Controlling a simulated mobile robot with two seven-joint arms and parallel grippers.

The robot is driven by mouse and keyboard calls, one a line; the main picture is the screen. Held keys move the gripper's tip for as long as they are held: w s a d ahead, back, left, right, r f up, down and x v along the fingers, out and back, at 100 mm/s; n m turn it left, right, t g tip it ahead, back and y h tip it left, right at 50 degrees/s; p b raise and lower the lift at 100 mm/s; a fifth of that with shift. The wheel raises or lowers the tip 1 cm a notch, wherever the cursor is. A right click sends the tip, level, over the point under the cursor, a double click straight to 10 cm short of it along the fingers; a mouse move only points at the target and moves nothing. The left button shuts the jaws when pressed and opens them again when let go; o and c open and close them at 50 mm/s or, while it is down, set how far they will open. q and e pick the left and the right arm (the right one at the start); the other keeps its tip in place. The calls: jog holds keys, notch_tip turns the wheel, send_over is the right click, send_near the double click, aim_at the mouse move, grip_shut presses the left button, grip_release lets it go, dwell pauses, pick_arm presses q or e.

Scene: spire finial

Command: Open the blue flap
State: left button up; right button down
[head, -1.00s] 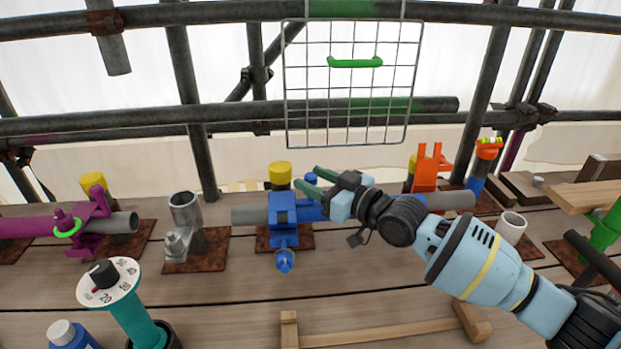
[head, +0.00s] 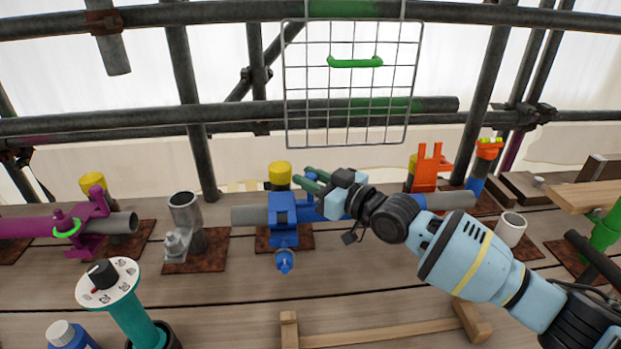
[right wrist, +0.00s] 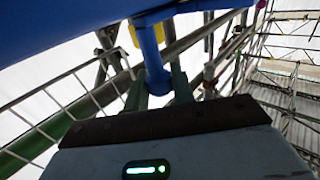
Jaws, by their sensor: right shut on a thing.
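The blue flap (head: 312,213) belongs to a blue clamp (head: 283,208) on a grey pipe in the head view and lies along the pipe. My right gripper (head: 308,182) is at the flap's upright blue peg, with its green fingers on either side. In the right wrist view the fingers (right wrist: 158,88) are shut on the blue peg (right wrist: 153,62), which joins a broad blue part (right wrist: 60,25) at upper left. My gripper and wrist hide part of the flap in the head view. My left gripper is not in view.
A wire grid (head: 350,120) with a green handle hangs above. An orange fork-shaped part (head: 428,165) stands right of the flap. A grey metal fitting (head: 185,225) stands to the left, and a teal dial post (head: 135,315) is at front left.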

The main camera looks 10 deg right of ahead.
jog(key=w+m+g, duration=0.1)
jog(key=w+r+m+g+h, duration=0.1)
jog(key=shift+w+m+h, duration=0.15)
jog(key=shift+m+h, duration=0.15)
jog(key=shift+w+m+g+h, duration=0.5)
jog(key=shift+w+m+g, duration=0.4)
jog(key=shift+g, duration=0.3)
jog(key=shift+f, duration=0.1)
